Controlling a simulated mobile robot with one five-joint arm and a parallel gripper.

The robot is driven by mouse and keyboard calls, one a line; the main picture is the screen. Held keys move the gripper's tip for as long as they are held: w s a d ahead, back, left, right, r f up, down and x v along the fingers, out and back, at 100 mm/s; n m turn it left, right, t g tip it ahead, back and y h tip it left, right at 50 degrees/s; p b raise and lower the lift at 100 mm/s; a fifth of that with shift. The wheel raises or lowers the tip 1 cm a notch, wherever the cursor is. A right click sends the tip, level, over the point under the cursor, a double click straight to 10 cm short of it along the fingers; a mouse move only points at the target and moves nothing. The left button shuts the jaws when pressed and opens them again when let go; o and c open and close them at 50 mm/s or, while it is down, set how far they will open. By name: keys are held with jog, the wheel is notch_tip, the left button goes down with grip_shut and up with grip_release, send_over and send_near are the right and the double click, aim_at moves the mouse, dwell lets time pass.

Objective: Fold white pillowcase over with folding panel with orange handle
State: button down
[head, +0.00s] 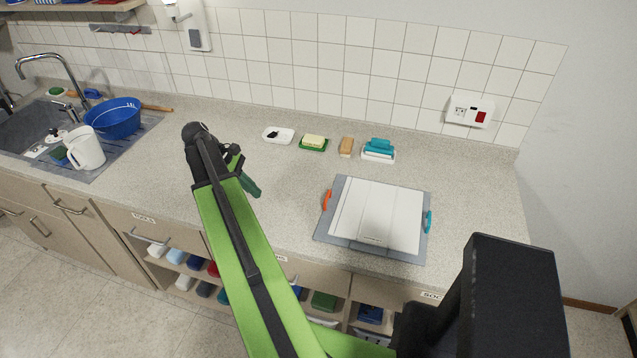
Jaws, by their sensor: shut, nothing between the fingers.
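The white pillowcase (378,214) lies flat and spread on the grey folding board (388,252) on the counter, right of centre in the head view. The orange handle (327,200) is on the board's left edge, and the left panel lies flat under the cloth. A teal handle (429,222) is on the right edge. My gripper (252,190) is above the counter, left of the board and apart from the orange handle. It is shut and empty. My arm partly hides it.
A white dish (278,135), a green soap dish (313,143), a tan block (346,147) and a teal brush (379,149) stand along the back. A blue basin (113,118) and white jug (86,150) are by the sink. Counter between gripper and board is clear.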

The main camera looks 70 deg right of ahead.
jog(key=s+d+r+m+y+p, duration=0.2)
jog(key=s+d+r, duration=0.2)
jog(key=s+d, duration=0.65)
jog(key=shift+g, duration=0.4)
jog(key=b+x, duration=0.2)
jog(key=x, duration=0.1)
jog(key=a+b+x, duration=0.1)
jog(key=b+x, duration=0.2)
jog(key=x, duration=0.1)
jog(key=b+x, duration=0.3)
jog(key=x, duration=0.1)
jog(key=shift+s+a+r, duration=0.25)
jog(key=shift+a, duration=0.05)
jog(key=shift+s+f+h+b, duration=0.1)
jog(key=shift+s+h+b, duration=0.1)
jog(key=shift+h+b, duration=0.1)
